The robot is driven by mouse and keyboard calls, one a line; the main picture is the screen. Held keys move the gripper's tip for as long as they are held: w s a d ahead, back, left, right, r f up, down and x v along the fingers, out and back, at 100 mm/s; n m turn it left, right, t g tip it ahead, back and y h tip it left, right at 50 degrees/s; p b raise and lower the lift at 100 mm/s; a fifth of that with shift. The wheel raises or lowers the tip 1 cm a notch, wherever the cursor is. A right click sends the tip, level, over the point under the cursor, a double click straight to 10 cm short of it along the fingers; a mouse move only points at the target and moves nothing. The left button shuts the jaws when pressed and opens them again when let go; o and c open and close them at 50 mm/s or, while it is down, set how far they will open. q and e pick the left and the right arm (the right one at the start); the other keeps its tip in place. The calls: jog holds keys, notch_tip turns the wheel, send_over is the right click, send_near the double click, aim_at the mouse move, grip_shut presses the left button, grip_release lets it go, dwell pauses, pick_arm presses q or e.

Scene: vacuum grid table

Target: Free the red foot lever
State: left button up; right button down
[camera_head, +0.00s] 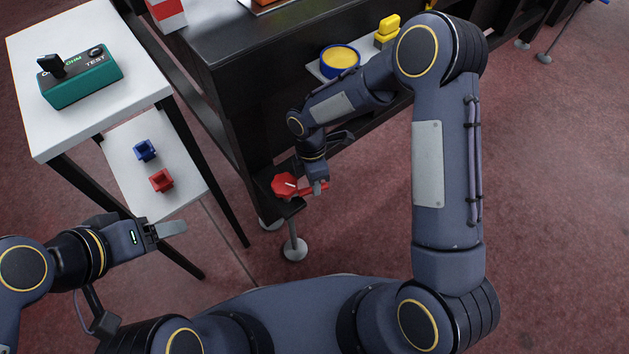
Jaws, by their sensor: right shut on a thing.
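The red foot lever (285,185) shows low by the foot of the black table, with a rounded red plate on the left and a red bar running right. My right gripper (318,188) reaches down to it from above and is shut on the red bar. The fingers hide part of the bar. My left gripper (172,229) is at the lower left, away from the lever, beside the white side table. Its fingers show edge-on, so I cannot tell whether they are apart.
The black table (225,85) stands behind the lever, with a levelling foot (294,248) just below it. A white side table (40,130) at the left holds a teal test box (85,88); its lower shelf holds blue (145,150) and red (161,180) parts. A blue-and-yellow round container (340,60) sits on a shelf.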

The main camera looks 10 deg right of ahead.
jog(key=shift+w, duration=0.1)
jog(key=c, duration=1.3)
grip_release()
jog(key=shift+c, duration=0.2)
notch_tip(320, 180, up, 8)
jog(key=w+p, duration=0.1)
jog(key=p, duration=0.1)
jog(key=shift+w+f+p, duration=0.15)
jog(key=shift+w+p, duration=0.05)
jog(key=shift+p, duration=0.15)
jog(key=shift+a, duration=0.15)
